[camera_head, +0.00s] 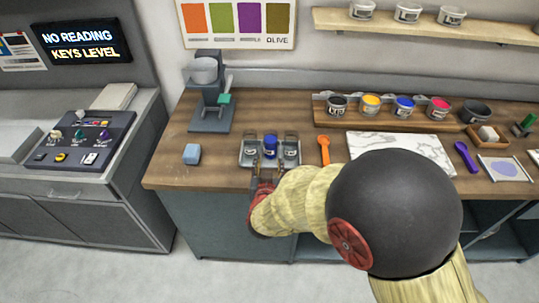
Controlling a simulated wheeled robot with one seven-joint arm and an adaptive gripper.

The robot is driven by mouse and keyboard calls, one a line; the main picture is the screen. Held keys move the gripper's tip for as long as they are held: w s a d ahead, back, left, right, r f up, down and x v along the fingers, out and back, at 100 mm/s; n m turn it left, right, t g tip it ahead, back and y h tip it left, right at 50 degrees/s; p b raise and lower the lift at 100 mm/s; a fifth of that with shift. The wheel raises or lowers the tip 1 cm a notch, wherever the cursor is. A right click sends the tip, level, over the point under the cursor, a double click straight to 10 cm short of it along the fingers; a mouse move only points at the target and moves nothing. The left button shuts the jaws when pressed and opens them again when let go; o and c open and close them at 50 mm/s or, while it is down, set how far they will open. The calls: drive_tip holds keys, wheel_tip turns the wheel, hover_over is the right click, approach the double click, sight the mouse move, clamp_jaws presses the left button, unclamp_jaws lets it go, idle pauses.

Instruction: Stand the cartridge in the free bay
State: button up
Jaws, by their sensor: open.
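A tray (244,158) with bays stands near the front edge of the wooden counter. A blue cartridge (270,147) stands upright in its middle, between a grey cartridge on the left (250,150) and another grey one on the right (291,152). My gripper (268,168) is open at the tray's front, its fingers pointing at the blue cartridge. I cannot tell whether the fingers touch it. The lower front of the blue cartridge and its bay are partly hidden by the gripper.
A grey press-like machine (210,95) stands behind. A marble slab (375,142) lies farther right, before a row of ink tubs (370,105).

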drive_tip(key=shift+v, duration=0.9)
drive_tip(key=s+d+r+n+g+y, duration=0.1)
drive_tip(key=s+d+r+g+y, duration=0.15)
drive_tip(key=r, duration=0.45)
drive_tip(key=s+d+r+g+y, duration=0.1)
drive_tip(key=s+d+r+g, duration=0.1)
drive_tip(key=s+d+r, duration=0.3)
drive_tip(key=s+d+r+g+h, duration=0.1)
drive_tip(key=s+d+r+g, duration=0.1)
drive_tip(key=s+d, duration=0.4)
drive_tip(key=s+d+r+g+h, duration=0.2)
drive_tip(key=s+d, duration=0.4)
drive_tip(key=s, duration=0.7)
drive_tip(key=shift+s+d+r+m, duration=0.2)
drive_tip(key=shift+r+m, duration=0.1)
drive_tip(key=shift+r, duration=0.1)
